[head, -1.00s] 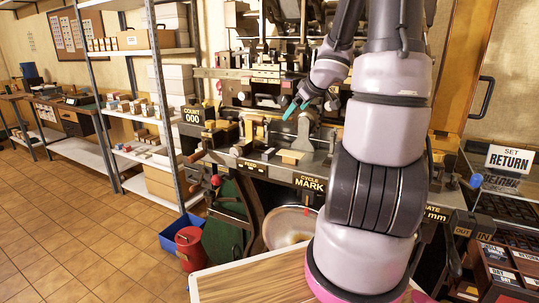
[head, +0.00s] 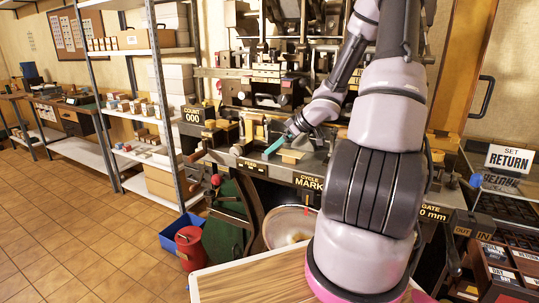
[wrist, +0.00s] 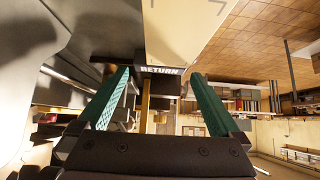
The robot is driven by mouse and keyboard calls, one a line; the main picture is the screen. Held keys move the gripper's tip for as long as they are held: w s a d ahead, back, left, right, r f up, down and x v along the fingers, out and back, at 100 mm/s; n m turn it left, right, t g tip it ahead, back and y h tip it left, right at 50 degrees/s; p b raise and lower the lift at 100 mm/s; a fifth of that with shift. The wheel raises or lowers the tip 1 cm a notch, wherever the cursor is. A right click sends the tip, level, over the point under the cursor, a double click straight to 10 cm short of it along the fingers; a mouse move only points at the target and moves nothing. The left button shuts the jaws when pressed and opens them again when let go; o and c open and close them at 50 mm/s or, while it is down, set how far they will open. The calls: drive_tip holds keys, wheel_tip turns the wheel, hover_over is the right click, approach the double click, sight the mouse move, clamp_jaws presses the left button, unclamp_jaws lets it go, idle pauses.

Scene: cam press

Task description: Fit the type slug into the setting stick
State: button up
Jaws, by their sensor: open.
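My gripper (head: 275,146) is in front of the press, low over its bed, with a teal finger pointing down and left. In the wrist view my gripper (wrist: 160,74) has its two teal fingers wide apart, with nothing held between them. A small tan block (head: 291,157) lies on the press bed just below and right of the fingertips; contact cannot be told. I cannot clearly make out the type slug or the setting stick in either view.
A metal shelf rack (head: 103,75) stands left. The tiled floor at left is mostly clear.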

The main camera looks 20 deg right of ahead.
drive_tip(key=shift+x, duration=1.45)
drive_tip(key=shift+w, duration=0.1)
clamp_jaws()
drive_tip(key=shift+r, duration=0.1)
